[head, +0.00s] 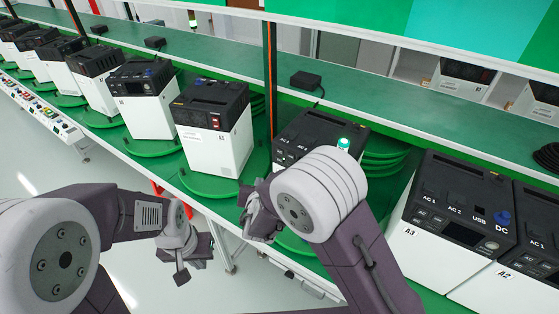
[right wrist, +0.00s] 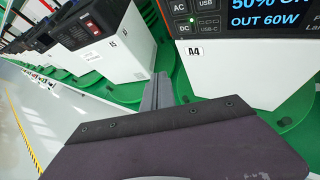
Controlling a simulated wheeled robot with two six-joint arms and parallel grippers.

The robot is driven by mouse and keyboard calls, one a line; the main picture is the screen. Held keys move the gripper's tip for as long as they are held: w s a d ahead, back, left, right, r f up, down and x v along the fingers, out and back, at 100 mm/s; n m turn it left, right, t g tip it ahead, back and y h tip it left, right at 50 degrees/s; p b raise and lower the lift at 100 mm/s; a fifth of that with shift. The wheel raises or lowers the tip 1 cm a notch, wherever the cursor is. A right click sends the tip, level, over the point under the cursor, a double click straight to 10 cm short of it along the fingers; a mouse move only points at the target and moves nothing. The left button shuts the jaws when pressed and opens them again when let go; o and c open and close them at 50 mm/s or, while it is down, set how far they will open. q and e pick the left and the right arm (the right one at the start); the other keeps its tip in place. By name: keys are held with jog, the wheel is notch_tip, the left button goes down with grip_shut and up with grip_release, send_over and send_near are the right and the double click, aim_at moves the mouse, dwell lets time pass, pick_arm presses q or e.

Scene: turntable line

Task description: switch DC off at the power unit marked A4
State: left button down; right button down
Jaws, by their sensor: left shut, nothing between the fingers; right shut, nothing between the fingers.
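The power unit marked A4 (right wrist: 240,70) fills the upper right of the right wrist view. Its panel has AC, USB, DC and USB-C buttons and a lit screen reading 50% and OUT 60W. The DC button (right wrist: 184,27) is at the panel's lower left, with a small green light by it. In the head view A4 (head: 310,130) is partly hidden behind my right arm; a green-lit piece (head: 343,143) shows on its top. My right gripper (head: 252,222) is shut and empty in front of A4; its fingers (right wrist: 158,92) show below and left of the DC button. My left gripper (head: 182,272) is shut and empty over the floor.
Unit A5 (right wrist: 115,45) stands left of A4. Unit A3 (head: 445,215) and unit A2 (head: 510,288) stand to the right. More units line the green bench on round green turntables (head: 210,185). A long green shelf (head: 220,70) runs behind. The floor at left is clear.

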jog(key=p, duration=0.1)
send_near(275, 162)
jog(key=w+a+f, duration=0.1)
jog(key=a+f, duration=0.1)
jog(key=shift+w+d+b, duration=0.3)
jog(key=shift+w+b, duration=0.1)
jog(key=shift+w, duration=0.15)
jog(key=shift+w+d+b, duration=0.3)
jog(key=shift+w+b, duration=0.05)
jog(key=shift+w, duration=0.2)
dwell(1.0)
jog(key=shift+w+d+b, duration=0.25)
jog(key=shift+w+b, duration=0.1)
jog(key=shift+b, duration=0.15)
